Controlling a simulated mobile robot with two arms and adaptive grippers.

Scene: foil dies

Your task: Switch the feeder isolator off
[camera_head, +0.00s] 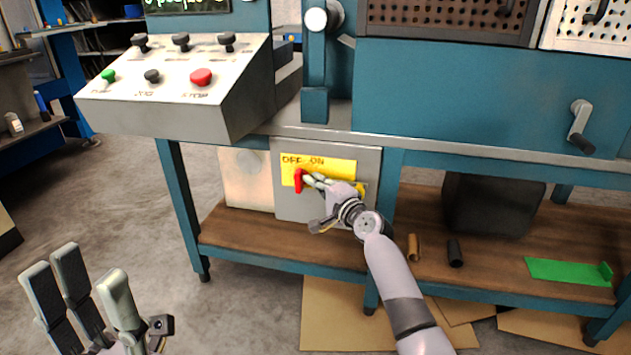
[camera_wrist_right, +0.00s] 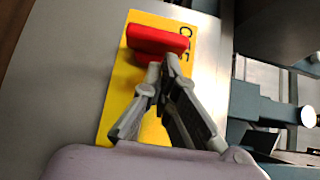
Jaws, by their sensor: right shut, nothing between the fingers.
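The feeder isolator is a grey box (camera_head: 300,208) under the bench, with a yellow plate (camera_head: 338,169) marked OFF at left and ON at right. Its red handle (camera_head: 298,182) stands upright below the OFF word. The handle also shows in the right wrist view (camera_wrist_right: 150,40), across the yellow plate (camera_wrist_right: 120,88). My right gripper (camera_head: 309,179) is shut and empty, its fingertips right beside the handle's right side; I cannot tell whether they touch it. My left gripper (camera_head: 95,275) is open and empty over the floor at lower left.
A sloped control panel (camera_head: 165,100) with knobs and a red button overhangs left of the box. A wooden lower shelf (camera_head: 260,238) holds a dark box (camera_head: 490,205), small cylinders and a green part (camera_head: 565,271). Blue bench legs (camera_head: 178,205) flank it; the floor at left is clear.

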